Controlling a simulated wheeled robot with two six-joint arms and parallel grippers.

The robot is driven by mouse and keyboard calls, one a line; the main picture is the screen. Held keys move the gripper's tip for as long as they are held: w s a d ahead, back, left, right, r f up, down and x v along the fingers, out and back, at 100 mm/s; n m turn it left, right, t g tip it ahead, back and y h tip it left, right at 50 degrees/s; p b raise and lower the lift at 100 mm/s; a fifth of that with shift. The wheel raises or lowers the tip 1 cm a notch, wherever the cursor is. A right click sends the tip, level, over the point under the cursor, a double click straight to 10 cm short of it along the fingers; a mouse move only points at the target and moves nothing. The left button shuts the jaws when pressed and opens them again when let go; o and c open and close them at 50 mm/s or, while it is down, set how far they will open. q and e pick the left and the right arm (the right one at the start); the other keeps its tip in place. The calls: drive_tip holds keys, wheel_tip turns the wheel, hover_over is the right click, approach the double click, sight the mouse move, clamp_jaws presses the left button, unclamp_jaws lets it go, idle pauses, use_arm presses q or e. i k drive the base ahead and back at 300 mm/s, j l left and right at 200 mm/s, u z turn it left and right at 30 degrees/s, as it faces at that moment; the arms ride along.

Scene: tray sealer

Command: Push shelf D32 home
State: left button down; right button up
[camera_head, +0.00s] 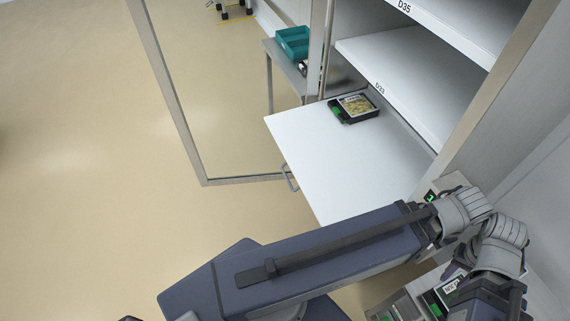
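A white shelf board (310,150) sticks far out of the cabinet, below the shelf labelled D33 (380,88). No D32 label is readable; from its place under D33, this board looks like shelf D32. A black pack (353,107) with a pale picture label and green ends lies on it near the cabinet side. My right gripper's fingers cannot be made out there. My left gripper is not in view.
A teal bin (293,42) sits on a side table behind. Grey equipment with green parts (432,304) is at lower right. The left floor is clear.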

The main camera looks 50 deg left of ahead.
sight(343, 172)
drive_tip(key=j+u, duration=0.1)
drive_tip(key=u, duration=0.3)
drive_tip(key=j+u, duration=0.15)
drive_tip(key=u, duration=0.2)
drive_tip(key=j+u, duration=0.15)
drive_tip(key=u, duration=0.25)
drive_tip(key=j+u, duration=0.15)
drive_tip(key=u, duration=0.2)
